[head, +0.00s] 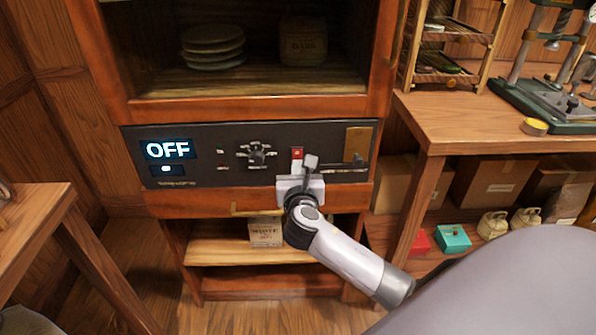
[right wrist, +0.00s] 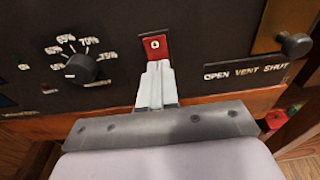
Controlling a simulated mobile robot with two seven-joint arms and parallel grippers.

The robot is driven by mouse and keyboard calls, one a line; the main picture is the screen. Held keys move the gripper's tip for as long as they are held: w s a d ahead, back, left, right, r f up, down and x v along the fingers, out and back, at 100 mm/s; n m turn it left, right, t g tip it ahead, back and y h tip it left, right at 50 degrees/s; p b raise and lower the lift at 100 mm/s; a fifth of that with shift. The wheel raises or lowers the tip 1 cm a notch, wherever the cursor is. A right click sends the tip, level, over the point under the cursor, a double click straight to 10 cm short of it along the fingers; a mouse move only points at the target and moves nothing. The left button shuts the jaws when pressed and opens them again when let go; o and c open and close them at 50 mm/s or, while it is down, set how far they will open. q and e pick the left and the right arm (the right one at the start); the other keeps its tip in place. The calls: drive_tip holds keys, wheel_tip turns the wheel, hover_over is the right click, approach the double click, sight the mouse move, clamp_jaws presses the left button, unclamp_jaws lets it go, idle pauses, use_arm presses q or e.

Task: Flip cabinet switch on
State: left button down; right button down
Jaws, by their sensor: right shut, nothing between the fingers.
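The cabinet's dark control panel (head: 210,170) shows a lit "OFF" display (head: 167,149) at its left. A red switch (head: 297,153) sits on the panel right of the round dial (head: 256,153). In the right wrist view the red switch (right wrist: 155,45) is straight beyond the fingertips. My right gripper (head: 309,165) is shut and empty, just in front of and below the switch. In the right wrist view its fingers (right wrist: 155,72) overlap the switch's lower edge; I cannot tell whether they touch it. My left gripper is not in view.
A vent slider knob (right wrist: 295,45) is at the panel's right, beside "OPEN VENT SHUT" lettering. Above is an open compartment with stacked plates (head: 212,45). A wooden table (head: 480,130) with a press stands at right. Another table edge (head: 35,215) is at left.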

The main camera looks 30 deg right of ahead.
idle(0.3)
use_arm(q)
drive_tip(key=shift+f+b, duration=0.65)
drive_tip(key=shift+b, duration=0.1)
use_arm(e)
drive_tip(key=shift+w+d+t+h, duration=0.3)
drive_tip(key=shift+d+t, duration=0.05)
drive_tip(key=shift+t, duration=0.15)
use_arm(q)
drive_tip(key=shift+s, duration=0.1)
use_arm(e)
drive_tip(key=shift+r, duration=0.1)
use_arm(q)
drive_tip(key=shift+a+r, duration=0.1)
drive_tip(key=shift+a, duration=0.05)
